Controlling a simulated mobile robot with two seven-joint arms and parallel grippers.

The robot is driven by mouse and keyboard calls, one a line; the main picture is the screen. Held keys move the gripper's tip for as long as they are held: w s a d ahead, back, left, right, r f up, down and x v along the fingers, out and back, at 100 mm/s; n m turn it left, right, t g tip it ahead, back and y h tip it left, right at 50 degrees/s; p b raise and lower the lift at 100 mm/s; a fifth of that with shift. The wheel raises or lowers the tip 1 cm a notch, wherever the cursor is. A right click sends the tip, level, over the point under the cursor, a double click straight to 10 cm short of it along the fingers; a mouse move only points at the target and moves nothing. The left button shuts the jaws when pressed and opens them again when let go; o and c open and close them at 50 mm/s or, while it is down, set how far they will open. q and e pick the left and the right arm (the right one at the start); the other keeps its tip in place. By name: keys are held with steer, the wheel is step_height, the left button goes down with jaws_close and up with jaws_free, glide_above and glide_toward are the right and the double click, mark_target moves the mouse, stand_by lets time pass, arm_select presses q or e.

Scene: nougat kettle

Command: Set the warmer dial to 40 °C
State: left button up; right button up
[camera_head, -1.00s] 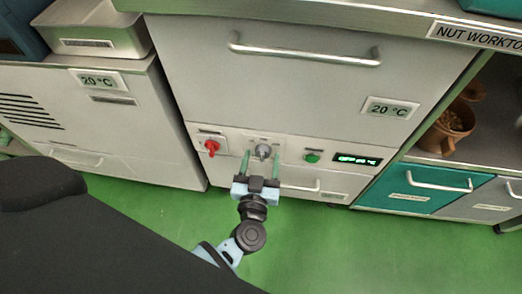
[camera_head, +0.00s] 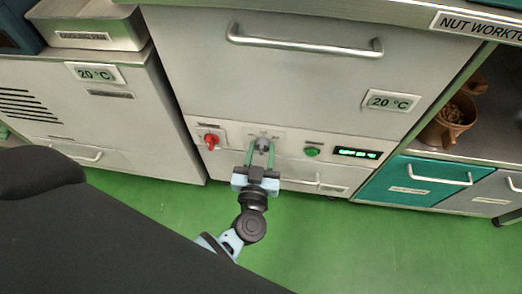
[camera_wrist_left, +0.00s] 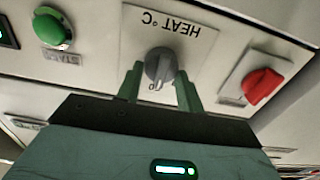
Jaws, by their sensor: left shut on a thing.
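The warmer dial is a small grey knob (camera_head: 263,144) on the white control strip of the warmer cabinet. In the left wrist view the dial (camera_wrist_left: 160,65) sits on a plate marked "HEAT °C", which appears upside down. My left gripper (camera_head: 260,150) reaches up to it, with one green finger on each side. In the left wrist view the gripper (camera_wrist_left: 160,82) is shut on the dial. The scale marks are mostly hidden or too small to read. My right gripper is not in view.
A red switch (camera_head: 210,139) is left of the dial, and a green start button (camera_head: 312,152) and lit display (camera_head: 356,153) are right of it. A long bar handle (camera_head: 305,45) runs above. Green floor (camera_head: 330,240) is open in front.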

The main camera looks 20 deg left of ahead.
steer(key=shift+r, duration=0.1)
arm_select(q)
steer(key=shift+n+p, duration=0.4)
steer(key=shift+n, duration=0.6)
steer(key=shift+s+a+f+n+p, duration=0.1)
steer(key=shift+a+n+p, duration=0.05)
steer(key=shift+n, duration=1.75)
steer(key=shift+a+n+p, duration=0.1)
steer(key=shift+n+p, duration=0.05)
steer(key=shift+n, duration=1.75)
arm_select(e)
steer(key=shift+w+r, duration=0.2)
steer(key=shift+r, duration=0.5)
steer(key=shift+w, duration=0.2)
arm_select(q)
steer(key=o, duration=1)
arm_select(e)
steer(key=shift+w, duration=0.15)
